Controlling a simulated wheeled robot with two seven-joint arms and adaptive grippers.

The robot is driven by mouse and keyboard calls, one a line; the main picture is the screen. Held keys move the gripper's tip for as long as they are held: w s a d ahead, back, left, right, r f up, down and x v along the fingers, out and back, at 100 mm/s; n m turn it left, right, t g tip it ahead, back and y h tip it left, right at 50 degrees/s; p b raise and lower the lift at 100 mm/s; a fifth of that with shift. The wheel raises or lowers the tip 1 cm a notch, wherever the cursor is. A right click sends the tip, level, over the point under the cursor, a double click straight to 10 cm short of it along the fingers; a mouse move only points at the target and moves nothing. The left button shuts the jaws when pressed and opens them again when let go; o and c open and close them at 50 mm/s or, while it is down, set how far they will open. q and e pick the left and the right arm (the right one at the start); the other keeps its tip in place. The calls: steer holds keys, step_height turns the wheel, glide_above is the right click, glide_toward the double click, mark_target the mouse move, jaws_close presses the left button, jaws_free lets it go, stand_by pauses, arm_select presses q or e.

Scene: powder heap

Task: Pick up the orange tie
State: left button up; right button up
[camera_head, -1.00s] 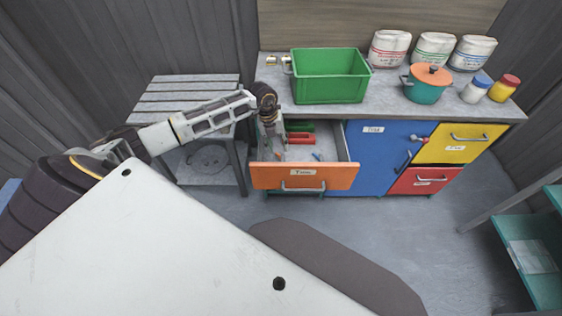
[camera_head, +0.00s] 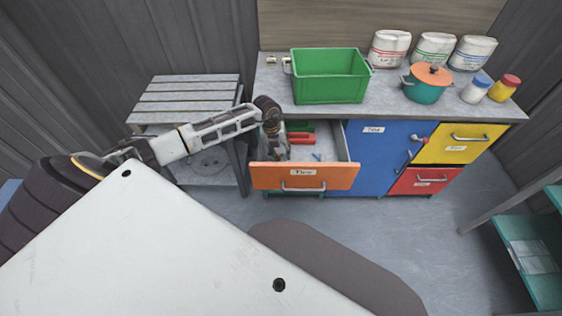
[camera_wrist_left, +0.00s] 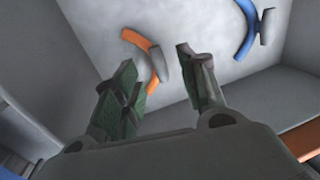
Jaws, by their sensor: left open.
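The orange tie (camera_wrist_left: 136,40) is a short curved strip with a grey piece at its side. It lies on the drawer floor in the left wrist view. My left gripper (camera_wrist_left: 156,62) is open, its two green-grey fingers reaching toward the tie, with the tie showing beyond and between the tips. I cannot tell the exact gap. In the head view my left gripper (camera_head: 281,150) points down into the left part of the open drawer (camera_head: 262,176), and the orange tie cannot be made out there. My right gripper is not in view.
A blue tie (camera_wrist_left: 242,38) lies to the right in the drawer; it also shows in the head view (camera_head: 317,156). Red (camera_head: 300,138) and green items lie at the drawer's back. A green bin (camera_head: 330,88) stands on the counter above. Drawer walls surround the gripper.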

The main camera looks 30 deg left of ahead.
mark_target(282, 158)
arm_select(q)
steer(key=shift+w+d+f, duration=0.1)
steer(key=shift+d+f, duration=0.05)
steer(key=shift+f, duration=0.7)
steer(key=shift+d+f, duration=0.15)
steer(key=shift+f, duration=0.65)
steer(key=shift+c, duration=0.3)
jaws_close()
